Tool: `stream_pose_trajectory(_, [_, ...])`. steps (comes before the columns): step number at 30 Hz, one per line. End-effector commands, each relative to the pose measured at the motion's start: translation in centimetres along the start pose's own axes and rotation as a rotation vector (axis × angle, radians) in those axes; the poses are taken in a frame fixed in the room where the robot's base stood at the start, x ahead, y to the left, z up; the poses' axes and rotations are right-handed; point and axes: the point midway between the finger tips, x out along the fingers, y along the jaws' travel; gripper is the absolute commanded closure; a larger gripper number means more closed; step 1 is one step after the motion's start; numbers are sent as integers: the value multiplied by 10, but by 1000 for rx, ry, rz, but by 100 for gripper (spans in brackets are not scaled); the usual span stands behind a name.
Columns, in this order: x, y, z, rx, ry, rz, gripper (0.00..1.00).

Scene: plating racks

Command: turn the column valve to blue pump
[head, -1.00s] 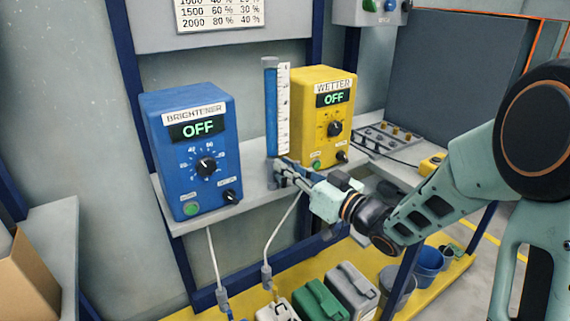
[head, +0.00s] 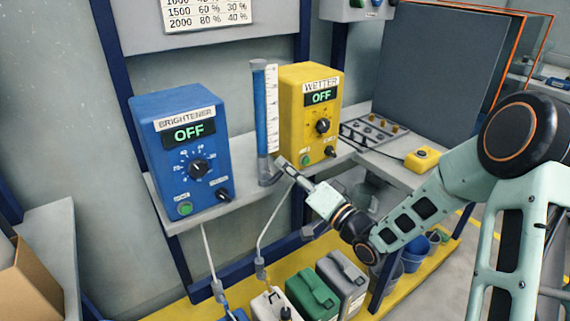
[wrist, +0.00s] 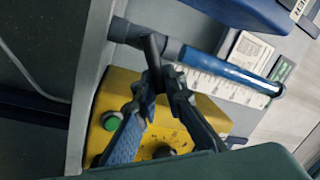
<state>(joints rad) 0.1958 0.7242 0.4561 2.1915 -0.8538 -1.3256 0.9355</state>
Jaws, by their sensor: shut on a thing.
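The measuring column (head: 262,110), a clear tube of blue liquid with a white scale, stands between the blue pump (head: 150,150) and the yellow pump (head: 291,120). Both displays read OFF. The column's valve is at its foot, largely hidden by my gripper (head: 281,164) in the head view. In the wrist view, my gripper (wrist: 165,78) is shut on a dark valve lever (wrist: 152,48), whose end sticks out past the fingertips beside the column's grey foot. The yellow pump (wrist: 112,92) lies behind the fingers there; a blue edge (wrist: 240,10) shows at the top.
The pumps stand on a grey shelf (head: 232,203). Hoses (head: 268,222) hang from it to canisters (head: 312,292) on a yellow base. A metal rack (head: 372,134) and a small yellow box (head: 422,158) lie to the right.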

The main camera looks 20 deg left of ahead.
Motion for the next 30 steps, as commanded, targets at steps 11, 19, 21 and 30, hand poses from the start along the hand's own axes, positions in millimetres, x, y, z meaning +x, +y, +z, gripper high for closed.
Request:
stream_pose_trajectory(11, [-1, 4, 1, 69, 12, 5, 100])
stream_pose_trajectory(19, [-2, 5, 1, 70, 12, 5, 100])
stream_pose_trajectory(21, [-2, 5, 1, 70, 12, 5, 89])
stream_pose_trajectory(30, [-1, 4, 1, 69, 12, 3, 73])
